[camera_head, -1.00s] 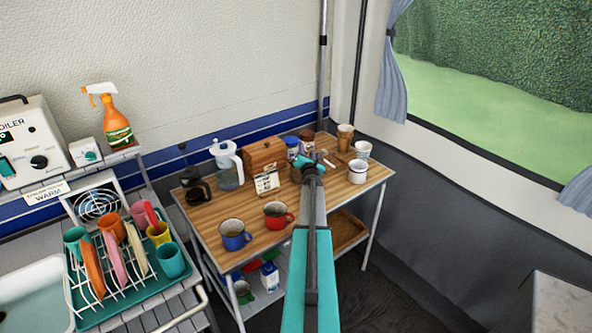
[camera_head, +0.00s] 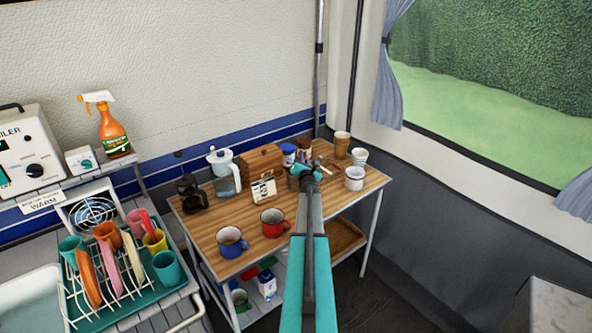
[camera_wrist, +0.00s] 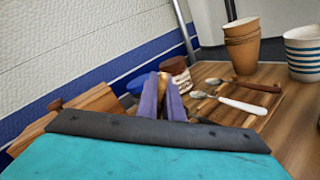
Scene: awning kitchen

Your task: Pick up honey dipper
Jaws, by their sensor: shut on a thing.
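My gripper (camera_wrist: 162,100) shows in the wrist view with its two purple fingers closed on a slim light-wooden piece, the honey dipper (camera_wrist: 164,80). Only a small upper part of the dipper shows between the fingers; the rest is hidden. In the head view my gripper (camera_head: 303,170) is over the back right part of the wooden table (camera_head: 215,222), by the jars. The dipper cannot be made out there. I cannot tell whether its lower end is still inside a container.
A wooden box (camera_head: 263,160) and a blue-lidded jar (camera_head: 289,154) stand close left and behind. Spoons (camera_wrist: 240,106), stacked brown cups (camera_wrist: 242,45) and a striped cup (camera_wrist: 303,52) stand to the right. Red mug (camera_head: 273,222) and blue mug (camera_head: 231,242) stand in front.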

